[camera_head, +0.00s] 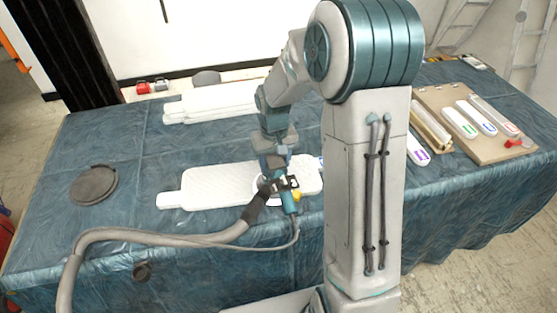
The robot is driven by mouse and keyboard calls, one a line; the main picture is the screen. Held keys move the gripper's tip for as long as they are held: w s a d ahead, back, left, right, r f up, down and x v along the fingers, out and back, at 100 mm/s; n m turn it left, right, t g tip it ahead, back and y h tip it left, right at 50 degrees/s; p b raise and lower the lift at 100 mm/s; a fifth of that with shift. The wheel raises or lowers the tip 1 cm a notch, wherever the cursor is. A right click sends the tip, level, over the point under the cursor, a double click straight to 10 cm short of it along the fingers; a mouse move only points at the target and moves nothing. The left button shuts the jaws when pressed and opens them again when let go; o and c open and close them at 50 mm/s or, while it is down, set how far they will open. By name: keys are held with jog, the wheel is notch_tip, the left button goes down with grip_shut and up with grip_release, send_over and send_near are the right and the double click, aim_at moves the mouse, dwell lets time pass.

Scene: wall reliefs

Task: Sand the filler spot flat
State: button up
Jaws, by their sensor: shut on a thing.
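My gripper (276,164) is shut on a teal and yellow sander (290,201) and points down. The pad seems to be on or just above the panel; I cannot tell which. A thick grey hose (150,235) and a thin cord run left from the sander. I cannot make out the filler spot; the sander and my arm hide part of the panel.
The table (130,140) wears a blue plastic cover. More white panels (215,103) lie at the back. A dark round lid (93,185) lies left. At right, a tan board (491,151) holds several labelled white blocks (460,123). Red and grey small things (150,87) stand behind.

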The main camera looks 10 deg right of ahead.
jog(key=shift+w+a+r, duration=0.1)
jog(key=shift+w+a, duration=0.05)
jog(key=shift+a, duration=1.2)
jog(key=a, duration=0.3)
jog(key=shift+w+b, duration=0.2)
jog(key=shift+b, duration=0.1)
jog(key=shift+d, duration=0.1)
jog(key=shift+s+d, duration=0.2)
jog(key=shift+d, duration=1.6)
jog(key=shift+s+d, duration=0.15)
jog(key=shift+d, duration=1.5)
jog(key=shift+a, duration=0.2)
